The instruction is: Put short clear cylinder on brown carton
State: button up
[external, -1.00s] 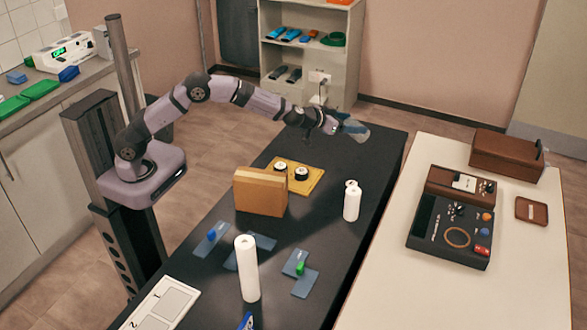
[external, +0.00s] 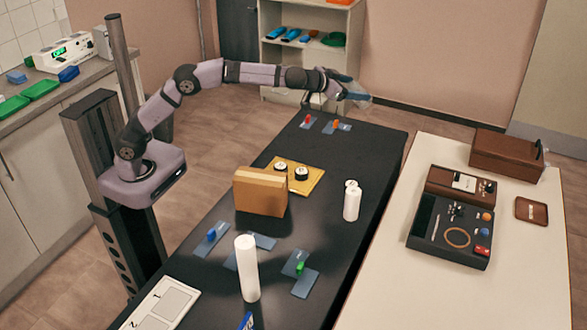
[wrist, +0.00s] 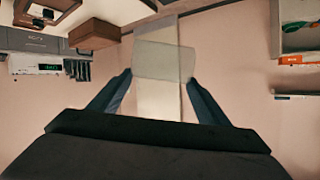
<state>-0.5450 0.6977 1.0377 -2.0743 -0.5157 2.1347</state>
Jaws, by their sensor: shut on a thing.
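The short clear cylinder (external: 363,101) is see-through and faint at the tip of my gripper (external: 352,92), high above the far end of the black table. In the wrist view the clear cylinder (wrist: 163,62) sits between the two blue fingers of my gripper (wrist: 160,90), which is shut on it. The brown carton (external: 260,194) stands upright on the black table, nearer the camera and lower than the gripper. The carton does not show in the wrist view.
A yellow board (external: 314,186) with two dark round items lies behind the carton. White cylinders (external: 351,203) (external: 247,270) stand to the right and in front. Blue plates (external: 211,240) lie nearby. A white table (external: 380,270) runs along the right.

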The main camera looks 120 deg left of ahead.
jog(key=s+d+f+m+g+y+p, duration=0.1)
jog(key=d+f+m+p, duration=0.15)
jog(key=d, duration=0.45)
jog(key=s+d+f+m+p, duration=0.1)
jog(key=d+f, duration=0.3)
jog(key=d, duration=0.4)
jog(key=s+d+f+m+g+y+p, duration=0.1)
jog(key=s+d+f, duration=0.15)
jog(key=d, duration=0.45)
jog(key=s+d+r+m+t+p, duration=0.2)
jog(key=s+d+r+m, duration=0.15)
jog(key=d, duration=0.25)
jog(key=s+d+r+m+t+y+p, duration=0.1)
jog(key=s+d+r+m+p, duration=0.1)
jog(key=s+d+r+m, duration=0.25)
jog(key=s+d+r+m+t+p, duration=0.25)
jog(key=s+d, duration=0.25)
jog(key=d, duration=0.3)
notch_tip(320, 180, down, 16)
jog(key=m, duration=0.1)
jog(key=shift+s+b, duration=0.15)
jog(key=shift+b, duration=0.2)
jog(key=shift+d+g, duration=0.1)
jog(key=shift+g, duration=0.15)
jog(key=o, duration=1.3)
jog(key=shift+f, duration=0.1)
